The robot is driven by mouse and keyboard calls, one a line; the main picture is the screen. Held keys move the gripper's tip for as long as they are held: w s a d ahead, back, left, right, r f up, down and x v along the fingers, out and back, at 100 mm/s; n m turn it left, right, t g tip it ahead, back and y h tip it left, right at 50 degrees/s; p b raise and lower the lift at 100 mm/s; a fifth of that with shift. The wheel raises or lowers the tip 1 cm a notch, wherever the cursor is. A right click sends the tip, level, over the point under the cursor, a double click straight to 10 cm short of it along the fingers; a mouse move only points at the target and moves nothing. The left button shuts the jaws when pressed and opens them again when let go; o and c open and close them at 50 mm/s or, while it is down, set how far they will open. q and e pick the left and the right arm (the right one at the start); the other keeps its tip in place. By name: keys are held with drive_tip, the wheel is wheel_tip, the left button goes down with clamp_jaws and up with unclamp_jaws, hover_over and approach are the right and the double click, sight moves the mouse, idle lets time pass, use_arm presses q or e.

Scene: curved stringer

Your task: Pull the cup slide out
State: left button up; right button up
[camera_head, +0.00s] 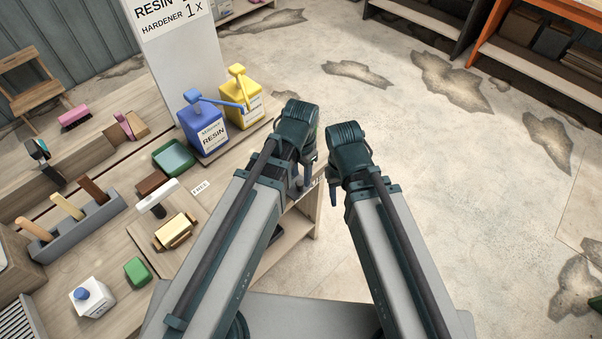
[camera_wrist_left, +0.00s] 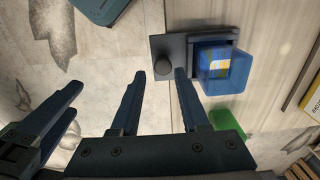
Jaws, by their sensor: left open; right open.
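In the left wrist view, the cup slide shows as a dark plate (camera_wrist_left: 195,40) with a round dark knob (camera_wrist_left: 163,67) at its left end. A see-through blue cup (camera_wrist_left: 224,72) sits at its right, over the wooden bench. My left gripper (camera_wrist_left: 160,78) is open, with its two fingertips on either side of the knob's line; whether they touch it I cannot tell. In the head view my left gripper (camera_head: 306,172) is at the bench's right edge, where the slide is mostly hidden. My right gripper (camera_head: 334,190) is beside it, open, over the floor.
A blue resin jug (camera_head: 204,128) and a yellow jug (camera_head: 241,105) stand at the back of the bench.

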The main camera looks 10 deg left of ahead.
use_arm(q)
wheel_tip(320, 180, up, 9)
drive_tip(key=p, duration=0.8)
use_arm(e)
wheel_tip(320, 180, up, 9)
